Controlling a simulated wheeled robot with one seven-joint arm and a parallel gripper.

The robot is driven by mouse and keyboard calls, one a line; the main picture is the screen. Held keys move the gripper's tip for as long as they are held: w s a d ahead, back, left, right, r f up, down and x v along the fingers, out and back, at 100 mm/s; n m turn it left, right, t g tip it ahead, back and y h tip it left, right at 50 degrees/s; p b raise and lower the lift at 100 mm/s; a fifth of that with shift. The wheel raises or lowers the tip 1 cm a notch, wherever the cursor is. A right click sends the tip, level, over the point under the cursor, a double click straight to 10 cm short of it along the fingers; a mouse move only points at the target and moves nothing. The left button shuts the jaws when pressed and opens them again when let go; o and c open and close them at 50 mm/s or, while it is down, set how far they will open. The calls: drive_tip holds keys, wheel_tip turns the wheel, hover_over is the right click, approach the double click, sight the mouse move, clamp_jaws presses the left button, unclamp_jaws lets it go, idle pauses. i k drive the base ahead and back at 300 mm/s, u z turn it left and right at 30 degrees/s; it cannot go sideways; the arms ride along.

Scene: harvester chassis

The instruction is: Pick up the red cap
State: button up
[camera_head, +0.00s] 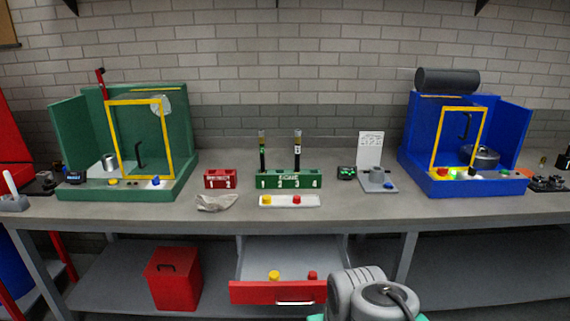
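Two small red cap-like pieces are in view. One red cap (297,199) sits on a white tray (282,205) on the bench, to the right of a yellow cap (266,199). Another red cap (312,275) lies in the open drawer (285,257) below the bench, to the right of a second yellow cap (273,275). A grey, rounded part of my arm shows at the bottom, right of the drawer. My gripper's fingers are not in view.
A green rack (290,182) with two tubes and a small red rack (220,180) stand behind the tray. A crumpled cloth (216,202) lies left. The green booth (64,135) and blue booth (518,135) flank them. A red box (173,282) stands on the lower shelf.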

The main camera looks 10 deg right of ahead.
sight(312, 274)
drive_tip(key=z, duration=0.75)
drive_tip(key=i, duration=0.85)
drive_tip(key=u, duration=0.65)
drive_tip(key=i, duration=0.3)
drive_tip(key=u, duration=0.35)
